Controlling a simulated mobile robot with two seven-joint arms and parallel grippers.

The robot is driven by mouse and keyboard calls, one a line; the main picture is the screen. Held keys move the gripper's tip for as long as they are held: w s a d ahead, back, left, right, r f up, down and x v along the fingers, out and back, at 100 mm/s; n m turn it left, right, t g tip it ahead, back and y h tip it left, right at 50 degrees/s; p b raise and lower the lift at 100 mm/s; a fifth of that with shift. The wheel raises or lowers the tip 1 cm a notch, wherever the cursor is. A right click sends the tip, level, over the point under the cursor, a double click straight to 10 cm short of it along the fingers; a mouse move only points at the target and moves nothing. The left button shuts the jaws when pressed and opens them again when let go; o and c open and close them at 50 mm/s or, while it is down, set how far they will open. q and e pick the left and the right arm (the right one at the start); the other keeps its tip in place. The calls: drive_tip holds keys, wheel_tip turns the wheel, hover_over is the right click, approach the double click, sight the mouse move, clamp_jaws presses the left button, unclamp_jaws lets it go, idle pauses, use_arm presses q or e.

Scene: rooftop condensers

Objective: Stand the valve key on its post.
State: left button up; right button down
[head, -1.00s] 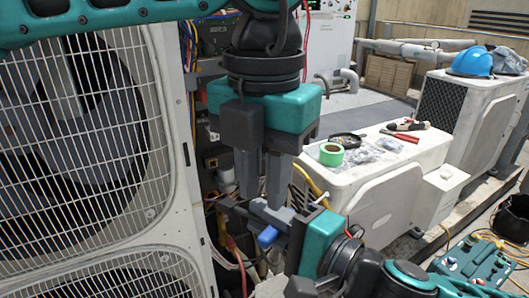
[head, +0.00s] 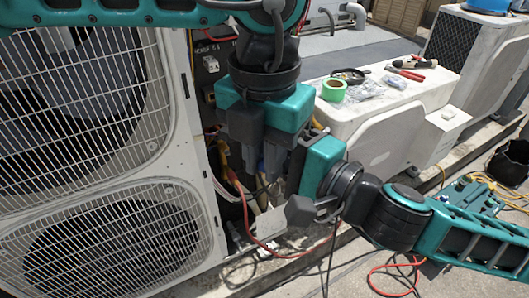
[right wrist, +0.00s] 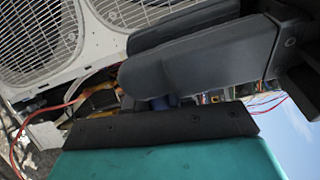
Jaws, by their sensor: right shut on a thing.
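My right gripper (head: 290,170) reaches in from the right beside the open side of the large condenser. It is shut on the valve key, which is mostly hidden behind the fingers. A small blue part of the key (right wrist: 160,103) shows in the right wrist view. My left gripper (head: 262,158) points down just above and in front of the right one. Its grey fingers (right wrist: 195,55) lie close to the key in the right wrist view, with a narrow gap between them. I cannot make out the key's post.
A large condenser with fan grilles (head: 95,110) stands at the left, its open side full of wires. A white unit (head: 385,125) at the right carries green tape (head: 333,90) and tools. A red cable (head: 290,253) crosses the ground below.

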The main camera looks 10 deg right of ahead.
use_arm(q)
clamp_jaws()
use_arm(e)
drive_tip(key=c, duration=0.9)
unclamp_jaws()
